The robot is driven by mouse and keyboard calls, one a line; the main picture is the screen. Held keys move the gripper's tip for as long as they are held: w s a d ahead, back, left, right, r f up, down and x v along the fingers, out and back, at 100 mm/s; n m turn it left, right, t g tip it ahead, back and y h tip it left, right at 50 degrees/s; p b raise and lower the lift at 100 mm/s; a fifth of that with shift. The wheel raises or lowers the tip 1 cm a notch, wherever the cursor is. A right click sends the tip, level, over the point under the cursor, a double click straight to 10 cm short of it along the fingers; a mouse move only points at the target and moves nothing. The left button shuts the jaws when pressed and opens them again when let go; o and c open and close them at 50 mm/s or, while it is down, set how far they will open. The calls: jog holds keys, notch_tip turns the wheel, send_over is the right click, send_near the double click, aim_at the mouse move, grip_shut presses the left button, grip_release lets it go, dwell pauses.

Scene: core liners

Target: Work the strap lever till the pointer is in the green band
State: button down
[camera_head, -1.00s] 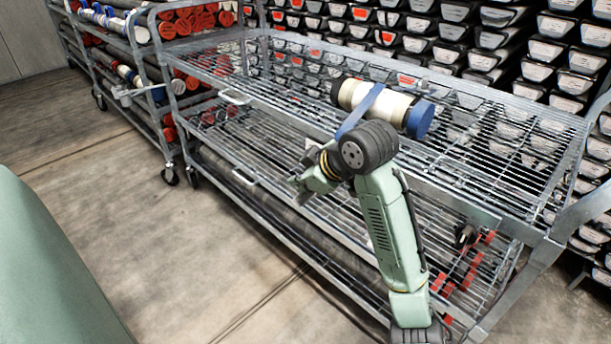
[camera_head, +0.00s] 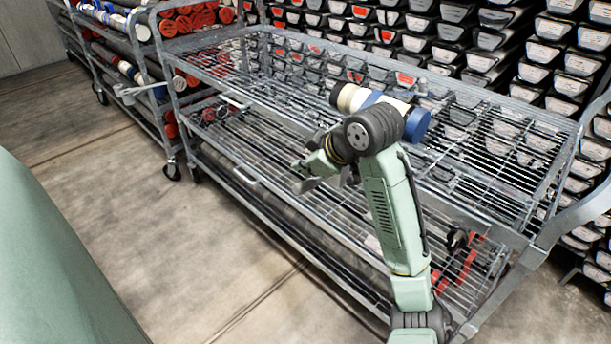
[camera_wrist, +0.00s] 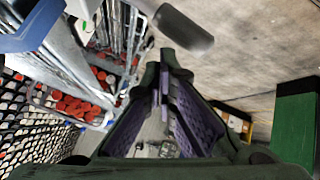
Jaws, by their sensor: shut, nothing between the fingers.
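A cream tube (camera_head: 360,100) with a dark left end and a blue right end lies on the cart's top shelf. A blue strap (camera_head: 371,99) crosses it, its lower run hidden behind my arm. My gripper (camera_head: 303,176) is shut and empty, just outside the cart's front edge. In the wrist view, my gripper (camera_wrist: 164,72) points down past the cart. A grey rounded handle (camera_wrist: 185,28) on a metal rod is near the fingertips; it may be the strap lever. A blue band (camera_wrist: 32,30) shows at upper left. I cannot make out the pointer or green band.
The wire-shelf cart (camera_head: 522,236) has a front rail beside my arm. Another cart (camera_head: 172,125) with red-capped tubes stands at left. Stacked core trays (camera_head: 480,60) fill the back. The concrete floor (camera_head: 120,215) in front is clear.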

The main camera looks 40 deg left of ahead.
aim_at(309, 180)
jog(key=shift+r, duration=0.2)
jog(key=r+p, duration=0.2)
jog(key=w+r+p, duration=0.1)
jog(key=r+p, duration=0.1)
jog(key=r, duration=0.1)
jog(key=shift+p, duration=0.35)
jog(key=shift+f, duration=0.1)
dwell(0.7)
